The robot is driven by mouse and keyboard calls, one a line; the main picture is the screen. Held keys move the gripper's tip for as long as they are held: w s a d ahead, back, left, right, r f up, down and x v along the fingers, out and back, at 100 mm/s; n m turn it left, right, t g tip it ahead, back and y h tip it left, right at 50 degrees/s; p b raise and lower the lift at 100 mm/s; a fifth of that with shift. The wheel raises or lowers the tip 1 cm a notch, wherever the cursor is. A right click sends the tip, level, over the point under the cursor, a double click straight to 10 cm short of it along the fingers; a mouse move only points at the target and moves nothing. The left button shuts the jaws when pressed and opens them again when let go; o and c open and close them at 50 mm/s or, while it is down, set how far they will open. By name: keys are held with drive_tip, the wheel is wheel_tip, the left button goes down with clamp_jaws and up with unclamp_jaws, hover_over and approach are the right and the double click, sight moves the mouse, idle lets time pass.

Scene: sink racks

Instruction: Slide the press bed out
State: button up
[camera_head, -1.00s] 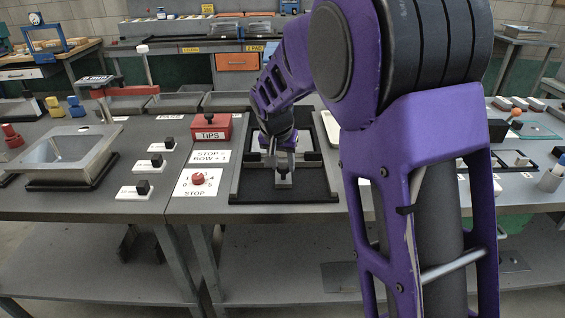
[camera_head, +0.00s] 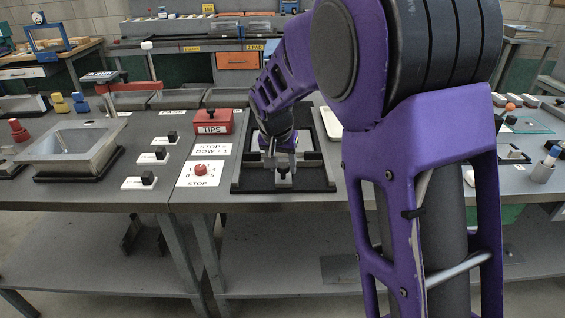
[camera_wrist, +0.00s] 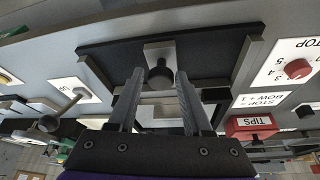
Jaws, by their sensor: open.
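The press bed appears to be the black plate with dark side rails (camera_head: 318,185) at the bench's front edge. A pale metal bracket with a dark round knob (camera_head: 283,171) stands near its front. In the wrist view the plate (camera_wrist: 215,52) lies across the top, with the knob (camera_wrist: 160,73) on the bracket. My gripper (camera_wrist: 159,71) is open, a finger on either side of the knob in this view. I cannot tell whether either finger touches it. In the head view my gripper (camera_head: 280,160) is small and partly hidden by its own wrist.
Left of the press are a red TIPS box (camera_head: 212,122), a red dial on a white card (camera_head: 201,170) and several small switches. A metal sink basin (camera_head: 68,152) stands further left. The floor before the bench looks clear.

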drive_tip(key=shift+o, duration=1.3)
drive_tip(key=shift+w+r, duration=0.1)
drive_tip(key=shift+r, duration=0.1)
drive_tip(key=p+v, duration=0.2)
drive_tip(key=v, duration=1.5)
drive_tip(key=shift+s, duration=0.2)
